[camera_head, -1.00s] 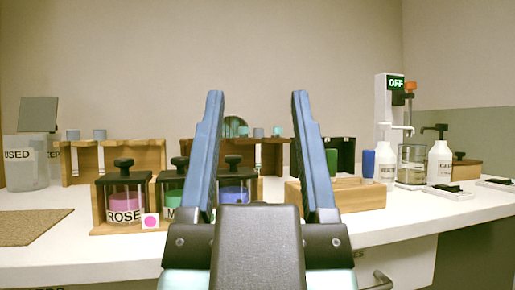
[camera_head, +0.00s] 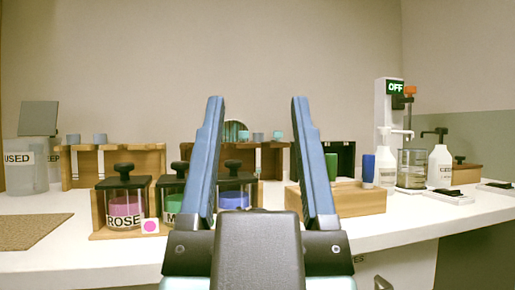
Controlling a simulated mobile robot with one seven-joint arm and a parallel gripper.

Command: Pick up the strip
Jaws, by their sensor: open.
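My gripper (camera_head: 258,101) is open and empty in the middle of the head view, its two blue fingers pointing up and apart. I cannot make out a strip for certain. A small white card with a pink dot (camera_head: 151,226) is at the front of the holder. The fingers overlap the view of the jars; their distance is unclear.
A wooden box (camera_head: 360,202) is at right of the gripper. Pump bottles (camera_head: 440,166), a beaker (camera_head: 411,168) and a white stand reading OFF (camera_head: 388,110) are farther right. A USED bin (camera_head: 22,178), cork mat (camera_head: 30,232) and wooden rack (camera_head: 148,161) are left.

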